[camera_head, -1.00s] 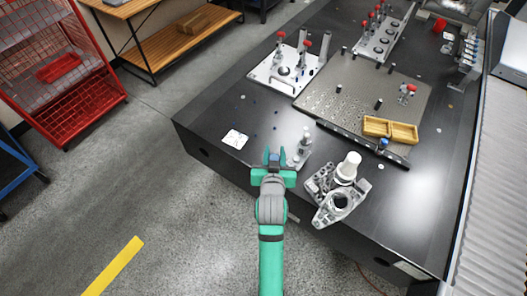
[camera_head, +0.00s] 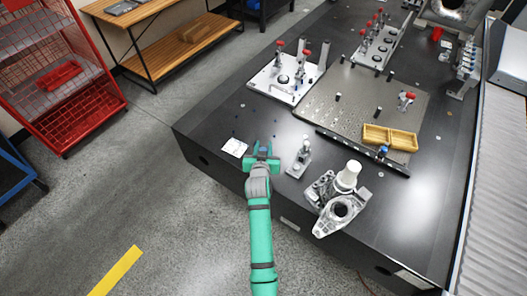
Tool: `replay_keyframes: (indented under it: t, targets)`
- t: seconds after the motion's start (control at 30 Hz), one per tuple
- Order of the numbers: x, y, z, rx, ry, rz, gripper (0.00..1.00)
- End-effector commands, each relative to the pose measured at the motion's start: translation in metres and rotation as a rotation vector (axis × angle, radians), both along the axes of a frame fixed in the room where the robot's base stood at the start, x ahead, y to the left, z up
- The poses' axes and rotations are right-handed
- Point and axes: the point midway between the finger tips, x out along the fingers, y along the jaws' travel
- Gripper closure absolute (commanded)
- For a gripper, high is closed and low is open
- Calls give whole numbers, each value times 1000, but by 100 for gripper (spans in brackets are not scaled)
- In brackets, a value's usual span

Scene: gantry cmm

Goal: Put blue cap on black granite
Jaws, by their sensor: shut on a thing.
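My gripper (camera_head: 263,150) is over the front left part of the black granite (camera_head: 208,128), just right of a white card. It is shut on a small blue thing, seemingly the blue cap (camera_head: 264,153), which shows between the green fingers. The fingers and wrist hide much of it, and I cannot tell whether it touches the surface. The granite is a large dark slab with bare surface around the gripper.
The white card (camera_head: 235,147) lies left of the gripper. A grey fixture (camera_head: 300,160) and a metal casting (camera_head: 335,212) stand to the right. A perforated plate (camera_head: 345,105) bears a wooden tray (camera_head: 390,137). Another blue piece (camera_head: 383,151) is by the tray.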

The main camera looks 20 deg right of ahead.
Motion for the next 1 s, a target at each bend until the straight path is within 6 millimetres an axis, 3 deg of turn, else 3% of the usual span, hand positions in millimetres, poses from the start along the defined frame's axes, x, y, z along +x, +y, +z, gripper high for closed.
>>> replay_keyframes:
  t: [0.2,0.6,0.63,0.7,1.0]
  targets:
    - [1,0,-29,-1,3,1,92]
    - [1,0,-35,0,1,0,92]
    - [1,0,-35,0,1,0,69]
    - [1,0,-34,0,0,0,52]
    - [1,0,-34,0,0,0,52]
